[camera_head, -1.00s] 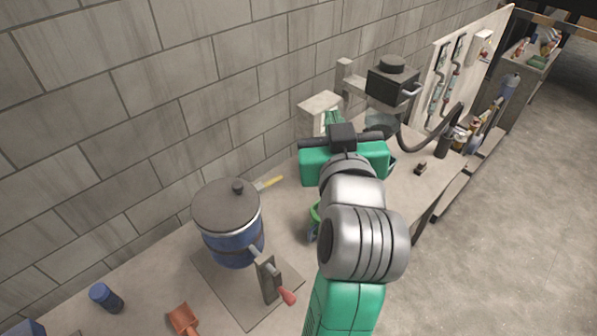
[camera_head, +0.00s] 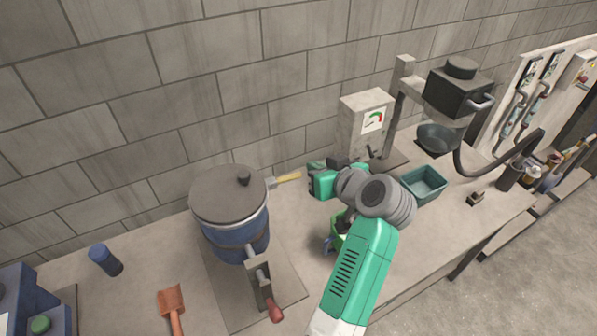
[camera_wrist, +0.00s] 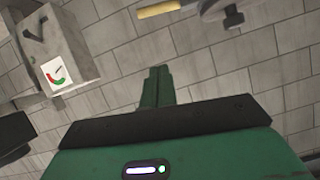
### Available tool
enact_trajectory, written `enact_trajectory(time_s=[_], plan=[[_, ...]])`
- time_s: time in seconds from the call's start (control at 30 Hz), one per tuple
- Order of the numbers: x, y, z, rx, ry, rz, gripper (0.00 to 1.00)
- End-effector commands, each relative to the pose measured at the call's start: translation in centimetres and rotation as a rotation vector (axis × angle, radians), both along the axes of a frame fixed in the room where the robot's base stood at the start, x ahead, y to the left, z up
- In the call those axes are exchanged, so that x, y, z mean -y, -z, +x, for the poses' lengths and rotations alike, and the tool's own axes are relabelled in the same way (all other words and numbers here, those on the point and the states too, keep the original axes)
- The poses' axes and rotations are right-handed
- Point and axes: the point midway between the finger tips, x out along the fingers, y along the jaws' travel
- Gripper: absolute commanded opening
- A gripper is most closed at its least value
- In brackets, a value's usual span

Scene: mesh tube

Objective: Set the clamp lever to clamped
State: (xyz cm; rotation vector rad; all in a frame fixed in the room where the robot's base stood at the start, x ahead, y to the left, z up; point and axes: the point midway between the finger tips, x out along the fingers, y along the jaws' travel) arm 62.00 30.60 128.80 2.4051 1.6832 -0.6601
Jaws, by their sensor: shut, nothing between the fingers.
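The lever that looks like the clamp lever has a red grip (camera_head: 275,313) and a metal arm on an upright grey bracket (camera_head: 262,290). It stands at the front of the blue pot (camera_head: 240,238), with the grip pointing down and toward the front right. My gripper is above the bench, right of the pot and well apart from the lever. Its green body (camera_head: 326,181) shows in the head view, but its fingertips are not clear there. In the wrist view its fingers (camera_wrist: 157,72) are together and empty, with the wall behind. The lever is not visible in the wrist view.
A grey gauge box (camera_head: 362,125) stands behind my arm. A teal tray (camera_head: 424,184) and a black device on a stand (camera_head: 458,92) are to the right. A yellow-handled tool (camera_head: 286,178) lies by the pot. A red scoop (camera_head: 171,302) and a blue cylinder (camera_head: 105,260) are left.

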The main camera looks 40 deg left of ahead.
Motion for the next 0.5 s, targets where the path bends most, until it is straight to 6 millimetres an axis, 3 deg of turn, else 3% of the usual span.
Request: enact_trajectory(time_s=[0.4, 0.5], plan=[[-7.7, 3.6, 2.4, -0.002, -0.002, -0.001, 0.0], [-7.7, 5.2, 2.3, -0.005, 0.003, -0.001, 0.0]])
